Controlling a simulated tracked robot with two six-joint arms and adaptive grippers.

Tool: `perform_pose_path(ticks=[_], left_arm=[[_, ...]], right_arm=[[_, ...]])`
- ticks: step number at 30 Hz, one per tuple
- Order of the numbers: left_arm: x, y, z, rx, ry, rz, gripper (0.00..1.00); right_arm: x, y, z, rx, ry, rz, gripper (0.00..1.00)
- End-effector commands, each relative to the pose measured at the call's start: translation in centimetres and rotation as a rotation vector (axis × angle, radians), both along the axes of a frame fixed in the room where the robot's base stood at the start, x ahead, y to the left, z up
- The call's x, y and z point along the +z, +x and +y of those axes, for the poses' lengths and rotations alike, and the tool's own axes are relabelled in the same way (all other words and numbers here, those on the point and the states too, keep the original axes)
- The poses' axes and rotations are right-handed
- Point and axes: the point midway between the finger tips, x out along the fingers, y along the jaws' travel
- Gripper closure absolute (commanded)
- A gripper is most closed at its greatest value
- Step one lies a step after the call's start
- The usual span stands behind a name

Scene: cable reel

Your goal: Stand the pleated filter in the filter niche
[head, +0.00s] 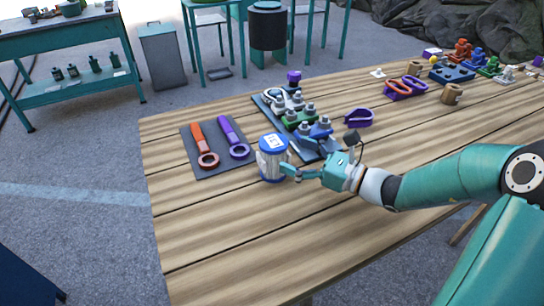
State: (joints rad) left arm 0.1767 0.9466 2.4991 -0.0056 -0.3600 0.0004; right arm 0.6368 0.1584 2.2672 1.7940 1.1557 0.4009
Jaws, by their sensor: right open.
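A pleated filter (270,162), a white cylinder with blue end caps and a small white label on top, stands upright on the wooden table. My right gripper (290,172) comes in from the right and is open. Its fingertips are at the filter's right side and overlap it in the picture; I cannot tell whether they touch it. My left gripper is not in view. I cannot make out a filter niche in this view.
A dark mat (215,150) with an orange and a purple wrench lies left of the filter. A dark board (305,140) with several coloured fittings is just behind it. A purple clevis-like part (359,117) lies farther right. The table's front left is clear.

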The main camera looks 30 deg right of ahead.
Motion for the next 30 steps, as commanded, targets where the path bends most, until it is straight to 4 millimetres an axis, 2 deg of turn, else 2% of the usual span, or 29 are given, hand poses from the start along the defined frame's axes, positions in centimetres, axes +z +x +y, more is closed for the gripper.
perform_pose_path(ticks=[3, 11, 21, 29, 30], left_arm=[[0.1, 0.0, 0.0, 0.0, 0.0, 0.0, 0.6], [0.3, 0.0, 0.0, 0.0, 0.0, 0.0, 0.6], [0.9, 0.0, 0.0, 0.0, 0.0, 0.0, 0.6], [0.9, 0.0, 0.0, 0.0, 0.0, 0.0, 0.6], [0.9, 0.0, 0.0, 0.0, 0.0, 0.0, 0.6]], right_arm=[[0.0, 1.6, 1.0, 0.003, 0.001, 0.0, 0.07], [0.1, 2.9, 1.8, 0.001, 0.0, 0.0, 0.07], [0.5, 6.5, 4.2, 0.001, 0.0, 0.0, 0.07], [0.4, 6.8, 4.3, -0.002, 0.0, 0.0, 0.07], [0.4, 6.8, 4.2, -0.002, 0.0, 0.0, 0.11]])
